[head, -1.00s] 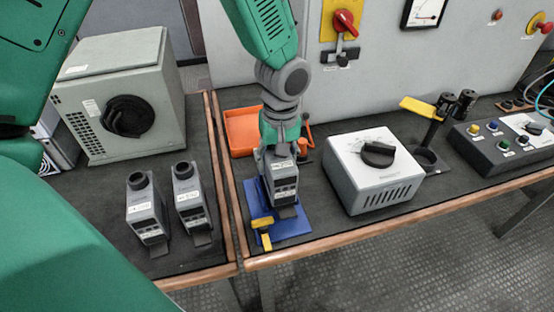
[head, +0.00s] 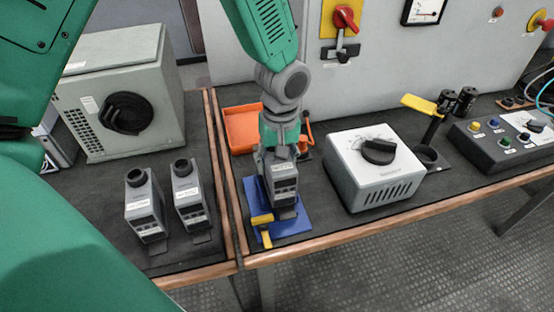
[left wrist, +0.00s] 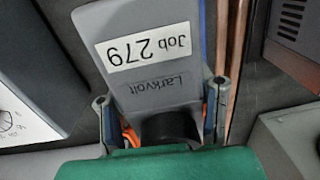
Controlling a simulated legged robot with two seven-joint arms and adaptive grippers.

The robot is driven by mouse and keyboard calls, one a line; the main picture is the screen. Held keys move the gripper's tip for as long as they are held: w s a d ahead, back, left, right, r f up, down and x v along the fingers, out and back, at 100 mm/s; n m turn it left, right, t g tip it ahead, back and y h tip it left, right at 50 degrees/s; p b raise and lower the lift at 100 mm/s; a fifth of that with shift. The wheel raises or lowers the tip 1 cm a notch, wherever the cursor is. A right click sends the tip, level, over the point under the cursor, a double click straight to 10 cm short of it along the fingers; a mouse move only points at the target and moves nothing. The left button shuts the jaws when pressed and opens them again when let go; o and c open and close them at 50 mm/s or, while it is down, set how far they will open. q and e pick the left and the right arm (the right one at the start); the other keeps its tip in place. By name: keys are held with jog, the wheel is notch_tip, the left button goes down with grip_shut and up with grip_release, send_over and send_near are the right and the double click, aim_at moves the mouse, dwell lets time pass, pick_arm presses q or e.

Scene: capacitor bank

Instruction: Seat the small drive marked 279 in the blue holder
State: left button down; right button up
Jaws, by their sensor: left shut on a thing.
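The small grey drive (head: 284,180) has a white label that reads "Job 279" in the left wrist view (left wrist: 150,62). My left gripper (head: 279,152) comes down from above and is shut around the drive's upper end, near its dark round top. In the left wrist view the fingers (left wrist: 163,112) stand on both sides of the drive. The blue holder (head: 294,226) lies near the front edge of the right table, with a yellow lever (head: 263,228) at its front left. The drive stands roughly upright over the holder. I cannot tell whether its base is fully down. My right gripper is not in view.
Two similar drives (head: 145,207) (head: 190,200) stand on the left table. A white box with a black knob (head: 372,178) stands right of the holder. An orange tray (head: 241,131) lies behind it. A gap separates the tables. A grey cabinet (head: 122,95) stands back left.

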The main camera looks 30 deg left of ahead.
pick_arm(q)
jog(key=shift+f+b, duration=0.65)
jog(key=shift+f, duration=0.7)
dwell(0.4)
jog(key=c, duration=0.6)
grip_release()
jog(key=shift+c, duration=0.2)
jog(key=shift+r, duration=0.15)
jog(key=r, duration=1)
jog(key=shift+w+d+r, duration=0.15)
jog(key=shift+w+d, duration=0.05)
jog(key=shift+w, duration=0.1)
jog(key=shift+r, duration=0.65)
